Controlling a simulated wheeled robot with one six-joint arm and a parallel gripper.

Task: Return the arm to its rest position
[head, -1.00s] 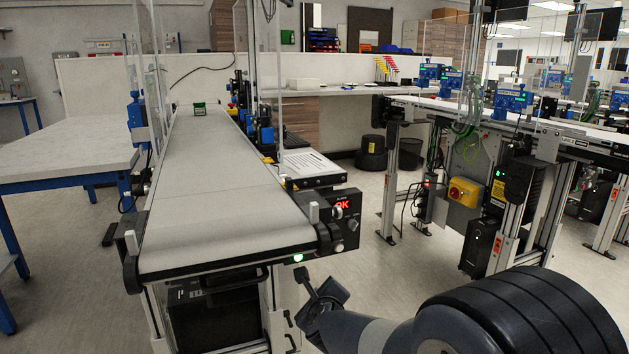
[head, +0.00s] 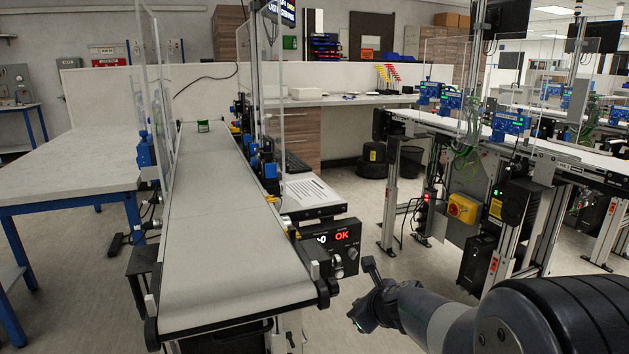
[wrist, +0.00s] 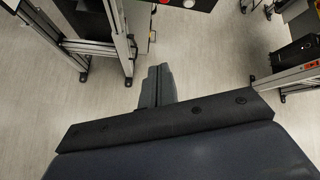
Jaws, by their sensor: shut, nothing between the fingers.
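My gripper (head: 364,294) shows in the head view at the lower middle, just right of the near end of the belt conveyor (head: 215,265). It is apart from the conveyor, with nothing held. In the wrist view my gripper (wrist: 158,72) points out over bare floor, its fingers together and empty. My arm reaches in from the lower right corner of the head view.
A grey table (head: 75,165) stands left. Another conveyor line (head: 520,148) stands right. Open floor (head: 390,265) lies between.

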